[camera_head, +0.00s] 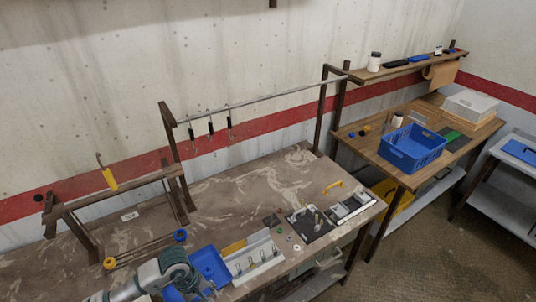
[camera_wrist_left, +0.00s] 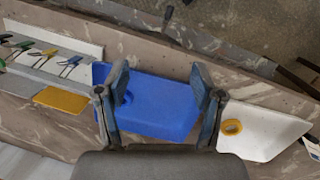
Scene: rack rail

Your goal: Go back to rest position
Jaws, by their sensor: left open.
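My left gripper (camera_head: 192,290) is at the bottom of the head view, low over the near edge of the brown bench, beside a blue tray (camera_head: 212,264). In the left wrist view my left gripper (camera_wrist_left: 157,78) has its two fingers wide apart with nothing between them. The blue tray (camera_wrist_left: 160,108) lies beneath the fingers. I cannot tell whether the fingers touch it. My right gripper is not in view. A metal rail (camera_head: 270,98) stands above the bench with several black-handled hooks (camera_head: 210,126) hanging from its left part.
A low wooden rack (camera_head: 125,190) holds a yellow-handled hook (camera_head: 108,178). A pale holder (camera_head: 253,260) with several hooks sits beside the blue tray. A white tray (camera_wrist_left: 258,130) with a yellow ring is right of the gripper. The bench middle is clear. A blue crate (camera_head: 412,148) stands on the right table.

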